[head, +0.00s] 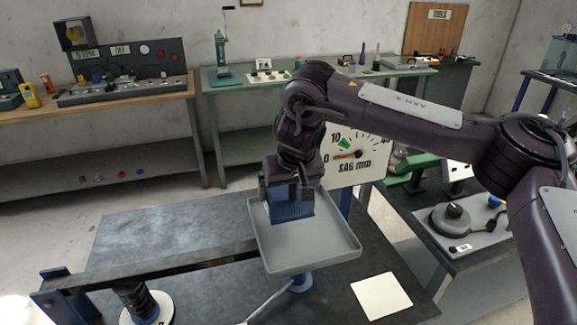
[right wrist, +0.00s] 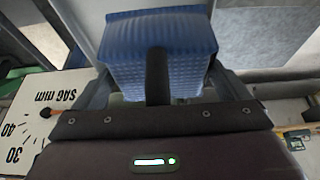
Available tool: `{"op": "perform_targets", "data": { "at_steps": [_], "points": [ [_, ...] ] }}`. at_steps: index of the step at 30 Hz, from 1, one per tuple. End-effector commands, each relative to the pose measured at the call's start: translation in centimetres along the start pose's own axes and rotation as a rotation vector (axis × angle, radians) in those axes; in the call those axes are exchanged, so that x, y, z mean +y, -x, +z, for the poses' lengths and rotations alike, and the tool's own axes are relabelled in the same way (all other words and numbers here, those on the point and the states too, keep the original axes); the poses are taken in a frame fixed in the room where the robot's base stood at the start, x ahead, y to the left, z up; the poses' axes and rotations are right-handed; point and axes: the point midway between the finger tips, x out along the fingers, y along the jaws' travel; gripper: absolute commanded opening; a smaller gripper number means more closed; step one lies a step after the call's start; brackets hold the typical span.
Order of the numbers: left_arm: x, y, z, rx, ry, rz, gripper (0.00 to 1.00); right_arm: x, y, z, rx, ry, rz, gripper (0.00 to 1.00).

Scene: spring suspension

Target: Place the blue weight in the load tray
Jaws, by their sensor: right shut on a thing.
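The blue weight (head: 291,204) is a ribbed blue block. It sits over the grey load tray (head: 320,258), toward the tray's back left part; I cannot tell whether it touches the tray floor. My right gripper (head: 289,190) comes down from above and is shut on the weight. In the right wrist view the blue weight (right wrist: 158,45) fills the space between the fingers of my right gripper (right wrist: 160,85). My left gripper is not in view.
A dial panel marked "SAG mm" (head: 357,152) stands just behind the tray. A dark beam (head: 150,268) runs left from the tray, with a spring (head: 140,300) below it. A white card (head: 381,296) lies on the dark table at right. Benches line the wall.

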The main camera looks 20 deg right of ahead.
Motion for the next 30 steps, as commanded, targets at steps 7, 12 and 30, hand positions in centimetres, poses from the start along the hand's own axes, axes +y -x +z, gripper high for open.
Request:
{"op": "perform_targets", "data": {
  "at_steps": [7,12,30],
  "points": [
    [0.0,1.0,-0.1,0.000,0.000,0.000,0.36,-0.1,-1.9,0.5,0.013,-0.002,-0.004,0.24],
    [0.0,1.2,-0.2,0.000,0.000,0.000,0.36,-0.1,-2.6,0.8,0.012,-0.002,-0.004,0.24],
    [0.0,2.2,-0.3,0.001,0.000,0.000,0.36,-0.1,-6.2,2.2,0.014,-0.002,-0.004,0.24]
  ]
}}
